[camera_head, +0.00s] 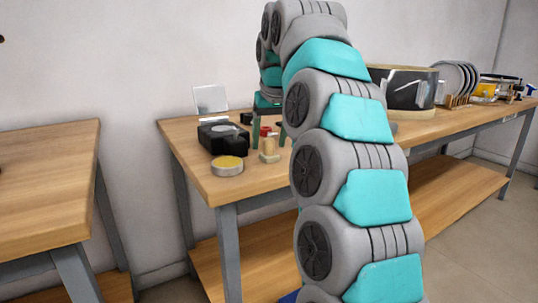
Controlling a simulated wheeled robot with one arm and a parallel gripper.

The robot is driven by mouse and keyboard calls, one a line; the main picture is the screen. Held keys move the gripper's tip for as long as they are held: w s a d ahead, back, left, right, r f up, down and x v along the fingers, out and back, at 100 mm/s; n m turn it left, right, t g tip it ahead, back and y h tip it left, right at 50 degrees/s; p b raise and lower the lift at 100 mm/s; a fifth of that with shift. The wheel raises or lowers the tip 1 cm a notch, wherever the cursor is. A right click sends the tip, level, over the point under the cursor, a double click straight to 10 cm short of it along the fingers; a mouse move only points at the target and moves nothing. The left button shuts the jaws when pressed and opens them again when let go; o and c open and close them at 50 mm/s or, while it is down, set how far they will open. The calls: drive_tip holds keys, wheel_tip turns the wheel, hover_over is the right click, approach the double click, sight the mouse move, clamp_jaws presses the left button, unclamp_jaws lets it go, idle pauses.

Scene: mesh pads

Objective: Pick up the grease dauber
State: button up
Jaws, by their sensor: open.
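A small tan, block-like piece (269,154) stands near the front of the wooden bench, with a small red part (265,131) just above or behind it. One of these may be the grease dauber, but they are too small to tell surely. My gripper (269,133) points down over this spot, its two greenish fingers apart on either side of the red part. I cannot tell whether the fingers touch anything. My own arm fills the middle of the view and hides the bench to the right.
A round tin with a yellow top (227,165) sits near the bench's front left corner. A black box-like device (223,138) stands behind it. A large dark drum (408,88) and a rack of discs (456,79) stand farther right. Another table (45,165) is at the left, across a gap.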

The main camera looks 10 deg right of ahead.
drive_tip(key=shift+w+f, duration=0.2)
drive_tip(key=shift+f, duration=0.2)
clamp_jaws()
idle(0.4)
